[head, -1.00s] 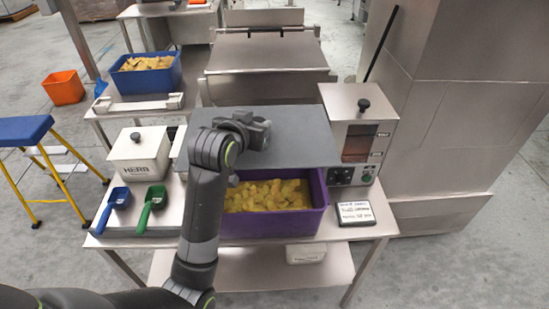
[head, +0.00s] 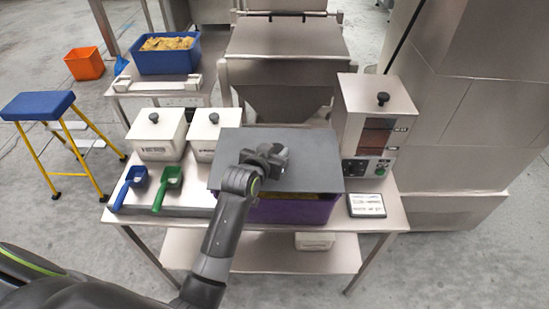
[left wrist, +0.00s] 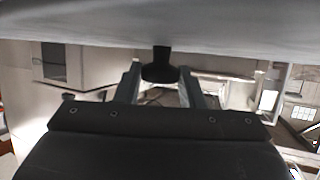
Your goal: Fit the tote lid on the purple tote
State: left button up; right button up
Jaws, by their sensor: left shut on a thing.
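The tote lid (head: 312,170) is a flat dark grey panel with a black knob (left wrist: 160,68). My left gripper (head: 268,158) is shut on the knob, with a finger on each side of it in the left wrist view. The purple tote (head: 297,212) stands on the steel bench under the lid. The lid covers most of it, and a thin strip of its yellow contents shows along the front rim. The lid sticks out past the tote on the left. I cannot tell whether the lid touches the rim. My right gripper is not in view.
Two white lidded bins (head: 157,150) and blue and green scoops (head: 168,186) are left of the lid. A steel hopper (head: 288,70) is behind.

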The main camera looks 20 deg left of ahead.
pick_arm(q)
jog(key=shift+f, duration=1.65)
jog(key=shift+f, duration=0.1)
jog(key=o, duration=1.2)
jog(key=shift+f, duration=0.1)
jog(key=shift+r, duration=0.3)
jog(key=shift+s, duration=0.25)
jog(key=b+v, duration=0.1)
jog(key=v, duration=1)
jog(key=shift+s+a+r, duration=0.1)
jog(key=shift+s+r, duration=0.05)
